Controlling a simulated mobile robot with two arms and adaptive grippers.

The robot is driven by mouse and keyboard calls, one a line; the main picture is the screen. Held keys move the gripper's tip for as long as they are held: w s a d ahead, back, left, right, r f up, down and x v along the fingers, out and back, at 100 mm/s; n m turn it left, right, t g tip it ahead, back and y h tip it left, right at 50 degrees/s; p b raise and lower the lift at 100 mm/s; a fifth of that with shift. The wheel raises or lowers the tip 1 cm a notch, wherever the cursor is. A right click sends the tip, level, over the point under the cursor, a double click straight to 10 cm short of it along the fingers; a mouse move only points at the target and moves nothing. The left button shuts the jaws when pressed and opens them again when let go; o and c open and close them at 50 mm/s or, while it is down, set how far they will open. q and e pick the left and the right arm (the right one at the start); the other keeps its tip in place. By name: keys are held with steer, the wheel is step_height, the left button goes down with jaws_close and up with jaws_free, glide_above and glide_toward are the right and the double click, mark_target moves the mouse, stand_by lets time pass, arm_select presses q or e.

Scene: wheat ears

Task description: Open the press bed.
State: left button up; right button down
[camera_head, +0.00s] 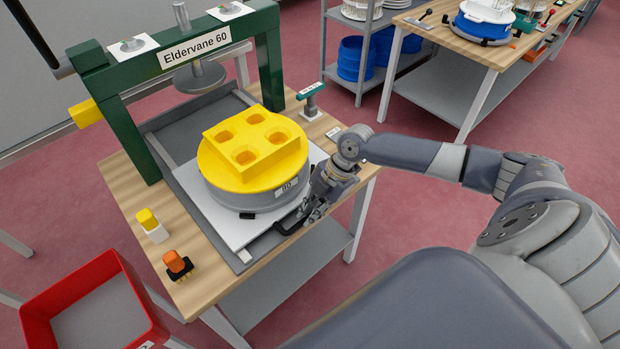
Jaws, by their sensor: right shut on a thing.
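The press has a dark green frame labelled "Eldervane 60" (120,130) with a round grey ram plate (199,77) under its crossbeam. The press bed (228,232) is a pale flat plate at the front of a grey tray with rails, partly out in front of the frame. It bears a round grey block (250,198) topped by a yellow mould with several pockets (252,145). A black bar handle (290,228) is at the bed's front right edge. My right gripper (312,212) is shut on this handle. My left gripper is not in view.
A yellow button (148,218) and an orange knob (175,262) sit at the table's front left. A teal-topped lever (311,95) stands at the back right. A red bin (128,290) is at lower left. Another bench (470,52) stands behind, with open floor between.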

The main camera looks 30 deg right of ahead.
steer(key=c, duration=1.6)
jaws_free()
steer(key=v, duration=1.2)
steer(key=shift+s, duration=0.1)
